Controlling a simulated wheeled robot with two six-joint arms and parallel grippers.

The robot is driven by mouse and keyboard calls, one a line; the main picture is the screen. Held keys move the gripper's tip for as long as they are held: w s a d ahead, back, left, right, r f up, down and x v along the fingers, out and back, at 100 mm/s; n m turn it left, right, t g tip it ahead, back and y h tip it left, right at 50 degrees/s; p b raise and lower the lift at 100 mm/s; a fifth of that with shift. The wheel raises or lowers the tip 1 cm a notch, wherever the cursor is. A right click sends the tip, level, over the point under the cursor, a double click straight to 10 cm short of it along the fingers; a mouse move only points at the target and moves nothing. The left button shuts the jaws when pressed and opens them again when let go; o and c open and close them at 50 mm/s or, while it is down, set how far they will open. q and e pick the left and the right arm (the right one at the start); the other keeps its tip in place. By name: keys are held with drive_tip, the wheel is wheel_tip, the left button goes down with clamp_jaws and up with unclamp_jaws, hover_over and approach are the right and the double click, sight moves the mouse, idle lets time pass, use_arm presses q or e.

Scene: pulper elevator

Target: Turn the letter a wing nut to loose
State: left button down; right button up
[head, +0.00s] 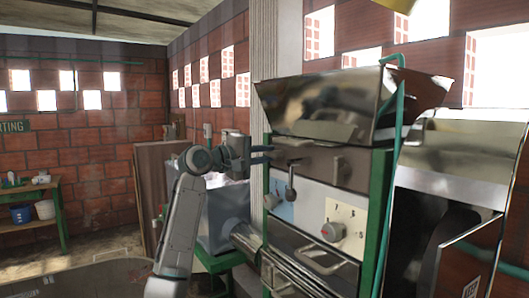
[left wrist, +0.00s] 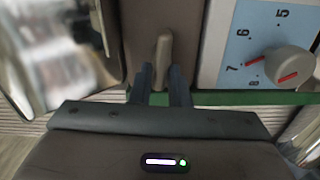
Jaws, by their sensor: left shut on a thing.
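My left gripper (head: 270,154) reaches in from the left to the brown-grey front plate (head: 345,167) under the hopper. In the left wrist view its two dark fingers (left wrist: 160,84) are closed around the lower end of a small beige-grey upright tab, the wing nut (left wrist: 164,48). The tab looks roughly upright against the plate (left wrist: 140,20). I cannot read a letter on or beside it. In the head view the wing nut is too small or hidden to make out at the fingertips. My right gripper is in neither view.
A blue dial panel (left wrist: 236,62) with a grey knob (left wrist: 289,66) is close to the right of the fingers. A dark-knobbed lever (head: 291,190) and a cream panel (head: 353,218) are on the machine front. The metal hopper (head: 325,102) is above. A green table (head: 55,187) stands far left.

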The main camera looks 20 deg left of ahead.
use_arm(q)
drive_tip(key=shift+f+n, duration=0.3)
drive_tip(key=shift+n, duration=0.2)
drive_tip(key=shift+f, duration=0.1)
drive_tip(key=c, duration=1.4)
unclamp_jaws()
drive_tip(key=shift+d+r, duration=0.1)
drive_tip(key=shift+r, duration=0.2)
drive_tip(key=b+v, duration=0.5)
drive_tip(key=v, duration=0.5)
drive_tip(key=shift+s+a, duration=0.25)
drive_tip(key=shift+s, duration=0.1)
drive_tip(key=shift+f, duration=0.1)
